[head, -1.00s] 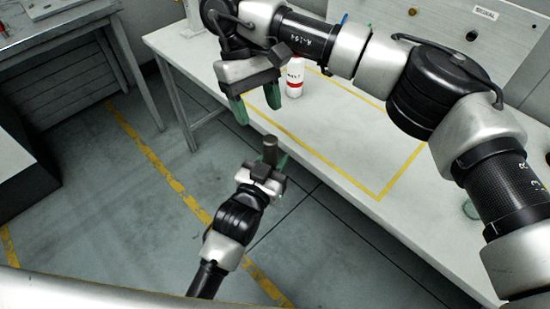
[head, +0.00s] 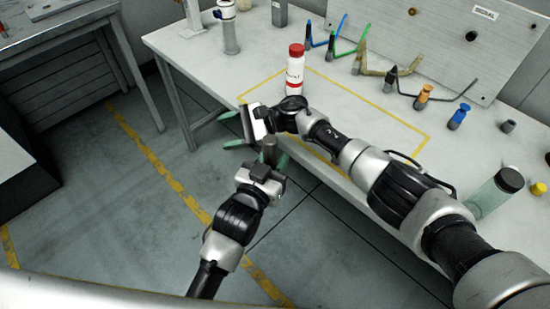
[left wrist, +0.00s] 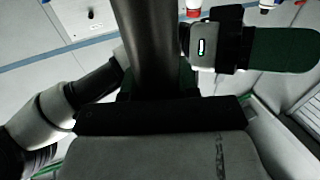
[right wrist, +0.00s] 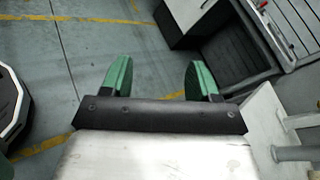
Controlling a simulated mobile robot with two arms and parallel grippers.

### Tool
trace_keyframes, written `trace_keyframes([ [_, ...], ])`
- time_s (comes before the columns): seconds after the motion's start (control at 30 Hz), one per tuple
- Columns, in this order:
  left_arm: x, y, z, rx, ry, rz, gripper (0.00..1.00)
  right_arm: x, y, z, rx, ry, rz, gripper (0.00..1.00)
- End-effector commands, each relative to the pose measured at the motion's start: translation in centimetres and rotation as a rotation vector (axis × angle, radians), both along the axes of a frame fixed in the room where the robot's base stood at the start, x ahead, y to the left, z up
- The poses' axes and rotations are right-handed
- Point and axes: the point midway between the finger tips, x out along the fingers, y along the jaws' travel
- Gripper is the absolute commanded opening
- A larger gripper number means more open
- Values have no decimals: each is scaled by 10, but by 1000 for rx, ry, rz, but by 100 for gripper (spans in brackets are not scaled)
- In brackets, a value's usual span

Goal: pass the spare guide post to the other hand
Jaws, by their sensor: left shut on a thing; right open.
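The spare guide post is a dark grey cylinder (head: 269,149), standing roughly upright in my left gripper (head: 267,165), which is shut on its lower part. The post (left wrist: 147,40) fills the upper middle of the left wrist view and hides most of the left fingers. In the right wrist view the right gripper (right wrist: 160,80) is open and empty, and the post does not show. Whether it touches the post I cannot tell.
The white table (head: 205,85) lies behind the grippers, with a yellow taped outline. A red-capped white bottle (head: 295,70) stands on it. Colored pegs (head: 423,97), a greenish jar (head: 495,193) and a grey panel (head: 450,40) are further right. Open floor lies below the grippers.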

Motion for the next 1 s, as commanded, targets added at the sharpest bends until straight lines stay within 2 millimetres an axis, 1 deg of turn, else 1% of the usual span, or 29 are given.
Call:
trace_keyframes([
  [0.03, 0, 0, 1, -1, -2, 0, 0, -5, 6, -31, 13, 84, -79, 60],
  [0.13, 0, 0, 1, -1, -2, 0, 0, -11, 9, -86, 31, 281, -269, 60],
  [0.17, 0, 0, 1, -1, -2, 0, 0, -13, 6, -103, 39, 364, -338, 60],
  [0.2, 0, 0, 1, -1, -2, 0, 0, -16, 0, -124, 54, 496, -432, 60],
  [0.23, 0, 0, 1, -1, -2, 0, 0, -17, -6, -140, 68, 605, -507, 60],
  [0.27, 0, 0, 1, -1, -2, 0, 0, -18, -14, -154, 86, 720, -580, 60],
  [0.3, 0, 0, 1, -1, -2, 0, 0, -21, -26, -173, 114, 874, -674, 60],
  [0.37, 0, 0, 1, -1, -2, 0, 0, -25, -44, -199, 161, 1093, -800, 60],
  [0.4, 0, 0, 1, -1, -2, 0, 0, -29, -57, -216, 193, 1230, -878, 60],
  [0.47, 0, 0, 1, -1, -2, 0, 0, -38, -76, -242, 242, 1420, -984, 60],
  [0.5, 0, 0, 1, -1, -2, 0, 0, -44, -88, -258, 277, 1539, -1052, 60],
  [0.57, 0, 0, 1, -1, -2, 0, 0, -57, -108, -283, 331, 1709, -1149, 60],
  [0.6, 0, 0, 1, -1, -2, 0, 0, -66, -120, -298, 370, 1815, -1210, 60],
  [0.67, 0, 0, 1, -1, -2, 0, 0, -80, -139, -320, 432, 1965, -1298, 60],
  [0.7, 0, 0, 1, -1, -2, 0, 0, -91, -151, -335, 476, 2060, -1355, 60],
  [0.77, 0, 0, 1, -1, -2, 0, 0, -109, -170, -355, 547, 2195, -1439, 60],
  [0.8, 0, 0, 1, -1, -2, 0, 0, -122, -182, -368, 600, 2283, -1492, 60],
  [0.87, 0, 0, 1, -1, -2, 0, 0, -142, -199, -387, 683, 2404, -1570, 60],
  [0.93, 0, 0, 1, -1, -2, 0, 0, -168, -220, -407, 789, 2534, -1660, 60],
  [0.97, 0, 0, 1, -1, -2, 0, 0, -179, -229, -415, -805, -2482, 1630, 60],
  [1.0, 0, 0, 1, -1, -2, 0, 0, -195, -240, -426, -818, -2389, 1577, 60],
])
